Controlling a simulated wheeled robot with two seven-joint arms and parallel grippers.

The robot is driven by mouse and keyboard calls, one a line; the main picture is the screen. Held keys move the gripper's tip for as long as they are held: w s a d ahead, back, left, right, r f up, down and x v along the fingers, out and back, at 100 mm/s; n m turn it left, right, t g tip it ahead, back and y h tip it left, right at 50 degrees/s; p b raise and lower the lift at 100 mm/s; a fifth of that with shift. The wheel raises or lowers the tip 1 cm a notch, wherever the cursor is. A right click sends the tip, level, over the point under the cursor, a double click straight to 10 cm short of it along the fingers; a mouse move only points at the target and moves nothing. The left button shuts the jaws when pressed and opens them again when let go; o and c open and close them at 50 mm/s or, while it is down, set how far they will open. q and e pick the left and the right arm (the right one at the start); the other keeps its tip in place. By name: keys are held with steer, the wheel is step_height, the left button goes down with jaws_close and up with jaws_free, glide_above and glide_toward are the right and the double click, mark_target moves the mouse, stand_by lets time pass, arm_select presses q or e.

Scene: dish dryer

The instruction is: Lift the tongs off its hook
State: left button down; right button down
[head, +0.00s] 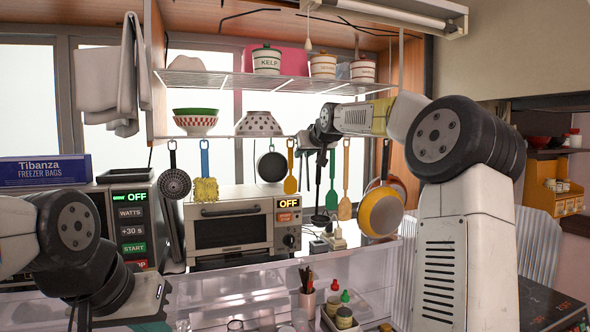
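My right arm reaches in from the right, and its dark gripper (319,147) is at the hook rail under the shelf, among the hanging utensils. A thin dark shape hangs just below it; I cannot tell whether this is the tongs or part of the gripper. No tongs can be picked out clearly. The fingers are small and dark, so their opening and any contact are unclear. A green utensil (332,199) and a wooden spatula (345,208) hang just right of the gripper. My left arm is low at the left; its fingers cannot be made out.
A toaster oven (232,230) stands below. The wire shelf (250,84) above holds jars and bowls.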

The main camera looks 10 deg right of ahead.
steer(key=shift+r, duration=0.75)
stand_by(0.4)
steer(key=shift+s, duration=0.1)
steer(key=shift+s, duration=0.35)
steer(key=shift+s+d, duration=0.1)
steer(key=shift+s, duration=0.25)
